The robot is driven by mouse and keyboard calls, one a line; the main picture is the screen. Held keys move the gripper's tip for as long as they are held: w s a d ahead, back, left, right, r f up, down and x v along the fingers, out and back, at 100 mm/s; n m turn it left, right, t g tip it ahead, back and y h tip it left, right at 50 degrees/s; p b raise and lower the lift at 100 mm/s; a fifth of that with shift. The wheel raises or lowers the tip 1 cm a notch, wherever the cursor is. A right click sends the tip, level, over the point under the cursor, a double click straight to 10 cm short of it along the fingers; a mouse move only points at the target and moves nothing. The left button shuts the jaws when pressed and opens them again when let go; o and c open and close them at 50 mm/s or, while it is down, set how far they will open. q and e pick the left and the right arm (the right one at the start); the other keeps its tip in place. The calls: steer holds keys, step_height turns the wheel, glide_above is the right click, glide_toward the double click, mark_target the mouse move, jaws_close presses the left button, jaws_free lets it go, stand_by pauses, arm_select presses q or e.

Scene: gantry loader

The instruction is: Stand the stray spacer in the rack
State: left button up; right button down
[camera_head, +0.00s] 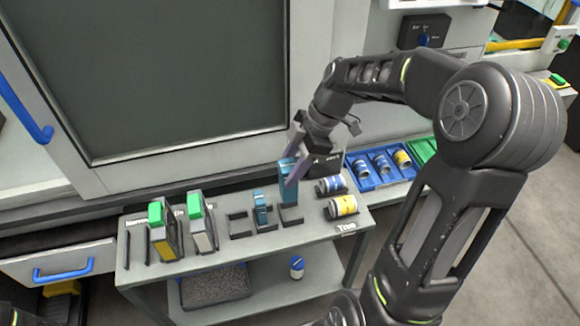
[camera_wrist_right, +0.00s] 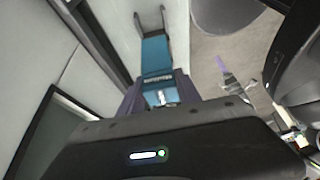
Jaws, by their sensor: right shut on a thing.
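My right gripper (camera_head: 290,170) is shut on a teal spacer (camera_head: 286,185), which it holds upright at the right-hand black slot (camera_head: 292,216) of the rack on the grey table. I cannot tell whether the spacer's bottom touches the slot's base. In the right wrist view the teal spacer (camera_wrist_right: 155,55) lies between the purple fingers (camera_wrist_right: 157,88), and a dark slot bracket shows at its far end. A smaller teal piece (camera_head: 261,212) stands in the middle slot. The left-hand slot (camera_head: 239,224) looks empty. My left gripper is not in view.
Two green-topped holders (camera_head: 160,235) stand at the table's left. Two labelled cylinders (camera_head: 342,207) lie at its right end, near a blue tray (camera_head: 364,182) of cylinders. A blue-capped bottle (camera_head: 297,268) is on the lower shelf. A large dark-windowed door (camera_head: 175,80) rises behind.

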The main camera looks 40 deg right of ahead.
mark_target(291, 194)
steer(key=shift+f+b, duration=0.85)
steer(key=shift+f, duration=0.9)
step_height(291, 194, down, 4)
steer(key=b, duration=0.3)
steer(key=shift+r, duration=0.15)
steer(key=shift+s+f+b, duration=0.15)
steer(key=shift+f+b, duration=0.6)
steer(key=shift+b, duration=0.05)
steer(key=c, duration=1.2)
jaws_free()
steer(key=shift+o, duration=2.2)
steer(key=shift+r, duration=0.1)
